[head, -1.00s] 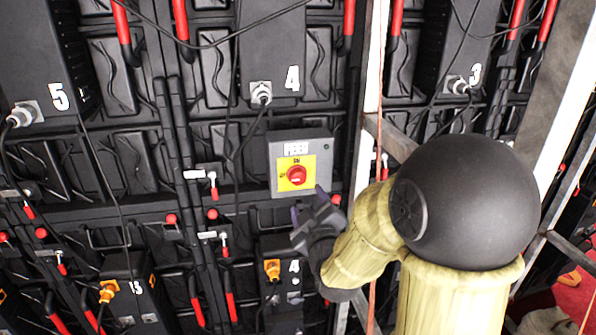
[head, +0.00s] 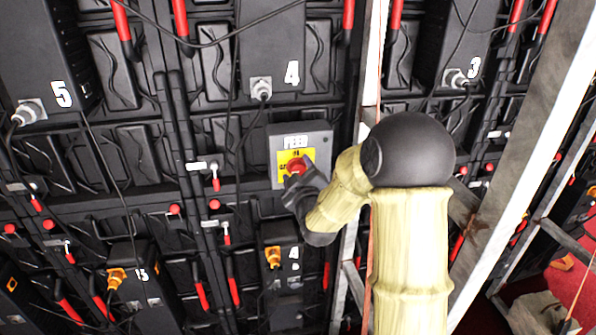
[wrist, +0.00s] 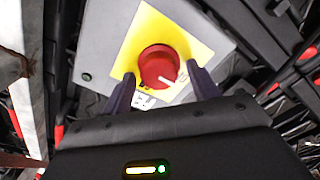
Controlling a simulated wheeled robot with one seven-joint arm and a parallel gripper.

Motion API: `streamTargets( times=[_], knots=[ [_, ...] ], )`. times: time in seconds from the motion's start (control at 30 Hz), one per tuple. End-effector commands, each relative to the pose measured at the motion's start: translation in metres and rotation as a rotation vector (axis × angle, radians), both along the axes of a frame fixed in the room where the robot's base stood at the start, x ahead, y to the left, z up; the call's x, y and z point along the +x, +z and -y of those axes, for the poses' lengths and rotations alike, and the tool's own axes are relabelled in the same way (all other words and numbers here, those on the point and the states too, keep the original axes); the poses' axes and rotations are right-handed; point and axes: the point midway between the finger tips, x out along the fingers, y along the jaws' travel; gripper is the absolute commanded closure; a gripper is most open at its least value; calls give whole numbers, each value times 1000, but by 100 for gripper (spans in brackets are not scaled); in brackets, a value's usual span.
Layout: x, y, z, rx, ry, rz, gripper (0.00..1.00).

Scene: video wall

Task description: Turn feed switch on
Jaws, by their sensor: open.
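The feed switch is a red round knob (wrist: 158,66) on a yellow plate (wrist: 190,42) on a grey box (wrist: 92,35). In the head view the box (head: 328,140) reads "FEED" at its top, and the knob (head: 296,166) is partly covered by my gripper (head: 299,178). In the wrist view my gripper (wrist: 164,85) is open, with one dark finger on each side of the knob's lower part. I cannot tell whether the fingers touch it. A white mark on the knob points to the lower right in the wrist view.
Black panels with red handles surround the box. A pale metal post (head: 370,60) stands just right of the box. Another black unit (head: 283,290) sits below.

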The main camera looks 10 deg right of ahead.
Motion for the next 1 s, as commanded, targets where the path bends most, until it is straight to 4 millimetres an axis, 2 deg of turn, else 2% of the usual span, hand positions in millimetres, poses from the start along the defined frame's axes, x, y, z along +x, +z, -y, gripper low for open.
streamTargets(
  times=[0.1, 0.13, 0.33, 0.37, 0.67, 1.0],
  knots=[
    [0, 0, 0, 0, 0, 0, 40],
    [0, 0, 0, 0, 0, 0, 44],
    [0, 0, 0, 0, 0, 0, 84],
    [0, 0, 0, 0, 0, 0, 85],
    [-1, -1, 0, 21, -1, 1, 85],
    [-1, -3, 1, 174, -1, 2, 85]
  ],
)
